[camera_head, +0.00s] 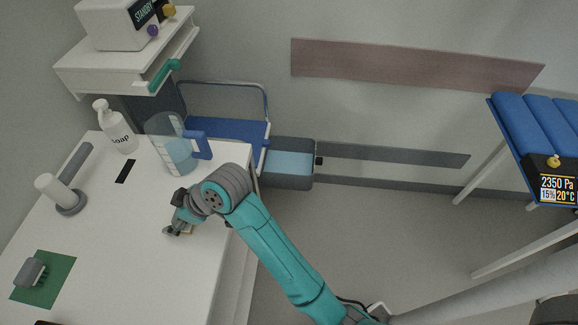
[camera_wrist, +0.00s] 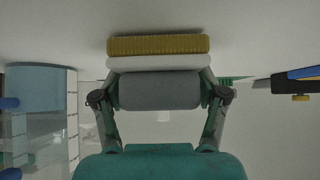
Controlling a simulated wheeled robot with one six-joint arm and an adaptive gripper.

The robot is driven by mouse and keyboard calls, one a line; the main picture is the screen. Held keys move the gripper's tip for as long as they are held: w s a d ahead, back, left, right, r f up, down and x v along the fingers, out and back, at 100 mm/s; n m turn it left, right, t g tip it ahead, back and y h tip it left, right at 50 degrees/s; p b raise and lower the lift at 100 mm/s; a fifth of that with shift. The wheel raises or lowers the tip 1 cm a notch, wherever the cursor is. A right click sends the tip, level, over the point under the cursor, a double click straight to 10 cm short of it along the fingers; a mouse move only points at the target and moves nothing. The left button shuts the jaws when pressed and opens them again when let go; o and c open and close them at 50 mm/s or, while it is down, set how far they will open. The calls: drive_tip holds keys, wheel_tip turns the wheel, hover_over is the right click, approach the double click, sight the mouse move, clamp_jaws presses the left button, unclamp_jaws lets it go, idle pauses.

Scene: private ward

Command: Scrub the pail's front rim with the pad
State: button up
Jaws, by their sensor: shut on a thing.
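My gripper (camera_head: 180,228) is low over the right part of the white table, and it also shows in the wrist view (camera_wrist: 163,95). It is shut on the pad, which has a grey grip (camera_wrist: 160,90), a white layer and a ribbed yellow face (camera_wrist: 158,45). In the head view the pad is mostly hidden by my gripper. A clear graduated vessel with a blue handle (camera_head: 202,145), the likeliest pail, stands upright on the table beyond my gripper, apart from it. It holds pale blue liquid (camera_head: 178,157). The wrist view shows part of it at the left (camera_wrist: 40,90).
A soap bottle (camera_head: 116,130), a black strip (camera_head: 125,171) and a grey-based stand (camera_head: 70,203) are on the left. A grey block (camera_head: 31,272) lies on a green mat (camera_head: 57,272). A grey tub (camera_head: 308,164) is beyond the table. The table's middle is clear.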

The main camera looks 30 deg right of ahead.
drive_tip(key=shift+r, duration=2.8)
